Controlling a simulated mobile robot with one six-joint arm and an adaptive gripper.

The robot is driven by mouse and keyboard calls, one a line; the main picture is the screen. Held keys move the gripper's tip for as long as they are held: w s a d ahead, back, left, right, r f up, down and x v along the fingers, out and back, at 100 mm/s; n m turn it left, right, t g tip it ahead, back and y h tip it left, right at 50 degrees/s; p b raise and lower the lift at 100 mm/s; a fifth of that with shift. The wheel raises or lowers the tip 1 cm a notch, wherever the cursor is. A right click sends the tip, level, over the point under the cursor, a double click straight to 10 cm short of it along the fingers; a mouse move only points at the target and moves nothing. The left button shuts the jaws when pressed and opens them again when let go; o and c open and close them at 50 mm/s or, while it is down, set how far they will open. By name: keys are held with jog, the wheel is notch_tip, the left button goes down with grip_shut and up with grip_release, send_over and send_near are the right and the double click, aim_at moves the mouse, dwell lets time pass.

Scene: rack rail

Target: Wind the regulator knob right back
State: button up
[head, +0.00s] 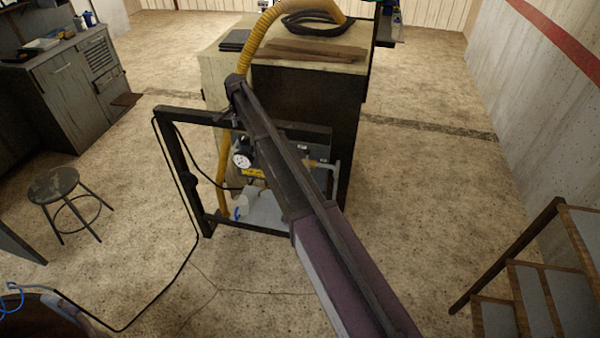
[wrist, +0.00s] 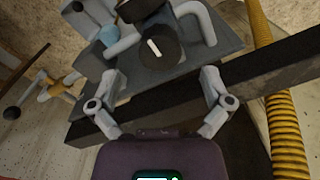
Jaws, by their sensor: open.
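The regulator knob (wrist: 160,47) is round and black with a white bar mark on its face. It shows at the upper middle of the wrist view. My gripper (wrist: 160,78) is open, with one finger low on each side and the knob beyond the fingertips, roughly between them. I see no contact, and nothing is in the jaws. In the head view I cannot pick out the knob. My arm crosses in front of the framed panel (head: 290,130) and hides part of it.
A white-faced gauge (head: 242,158) sits on the panel. Grey pipes (wrist: 206,24) flank the knob, and a dark rail (wrist: 150,108) runs behind the fingers. A yellow hose (wrist: 286,125) is at right. A stool (head: 55,185) stands left; steps (head: 540,280) stand right.

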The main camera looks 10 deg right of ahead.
aim_at(244, 137)
jog(key=shift+r+p, duration=4.45)
jog(key=shift+r, duration=0.3)
jog(key=s+d+f+n+b, duration=0.2)
jog(key=s+d+f+b, duration=0.5)
jog(key=s+d, duration=0.2)
jog(key=s+d+f+n+b, duration=0.3)
jog(key=s+d+f+b, duration=0.4)
jog(key=s+d, duration=0.3)
jog(key=s, duration=0.4)
jog(key=shift+s+d+n, duration=0.2)
jog(key=shift+d+n, duration=0.05)
jog(key=shift+n, duration=0.05)
jog(key=s+d+n, duration=0.2)
jog(key=s+d, duration=0.2)
jog(key=s, duration=0.5)
jog(key=s+d+n, duration=0.1)
jog(key=s+d, duration=0.3)
jog(key=s, duration=0.5)
jog(key=shift+n, duration=0.4)
